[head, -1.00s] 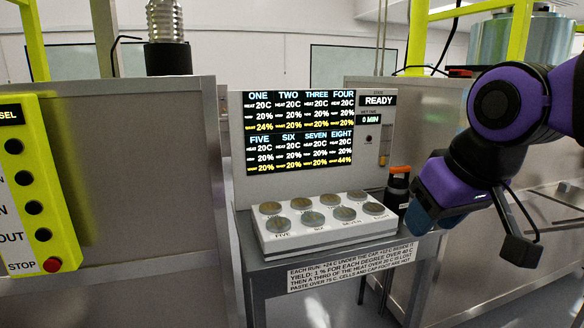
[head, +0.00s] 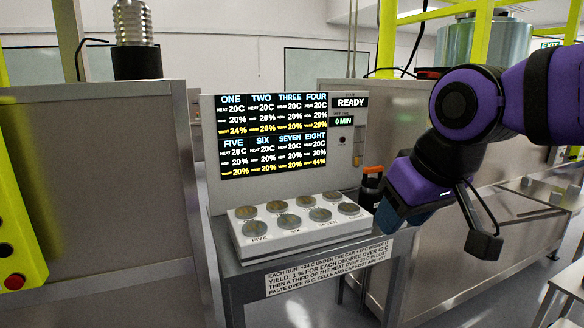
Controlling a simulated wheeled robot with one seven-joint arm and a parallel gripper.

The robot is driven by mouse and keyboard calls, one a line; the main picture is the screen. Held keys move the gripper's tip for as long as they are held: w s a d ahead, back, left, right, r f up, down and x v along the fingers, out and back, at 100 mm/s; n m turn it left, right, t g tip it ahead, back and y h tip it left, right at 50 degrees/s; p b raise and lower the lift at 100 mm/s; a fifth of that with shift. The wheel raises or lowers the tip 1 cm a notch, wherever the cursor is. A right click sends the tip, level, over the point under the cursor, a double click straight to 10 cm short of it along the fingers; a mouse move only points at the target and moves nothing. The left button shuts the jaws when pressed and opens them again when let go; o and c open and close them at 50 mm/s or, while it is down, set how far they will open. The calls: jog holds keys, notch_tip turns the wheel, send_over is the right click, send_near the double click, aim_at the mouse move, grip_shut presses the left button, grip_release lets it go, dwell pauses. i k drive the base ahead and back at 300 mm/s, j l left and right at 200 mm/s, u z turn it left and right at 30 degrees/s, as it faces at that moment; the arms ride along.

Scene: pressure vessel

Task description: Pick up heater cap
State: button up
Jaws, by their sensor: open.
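A dark cylinder with an orange top (head: 371,188) stands at the right end of the table, beside the block of round cells. It looks like the heater cap, but I cannot be sure. My gripper (head: 400,212), on my purple arm, is just right of it in the picture and points down to the left. The gripper overlaps its right edge in the picture; I cannot tell how far apart they are. My gripper is open and nothing shows in it. Its fingers are dark and hard to make out.
A white block (head: 305,247) with several numbered round cells sits on the grey table (head: 222,250), below a display panel (head: 349,180) reading READY. Large metal cabinets stand left (head: 100,190) and right (head: 490,240). Floor shows between table and right cabinet.

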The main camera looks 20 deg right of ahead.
aim_at(370, 185)
jog(key=i+l+z, duration=0.4)
jog(key=i+l, duration=1.4)
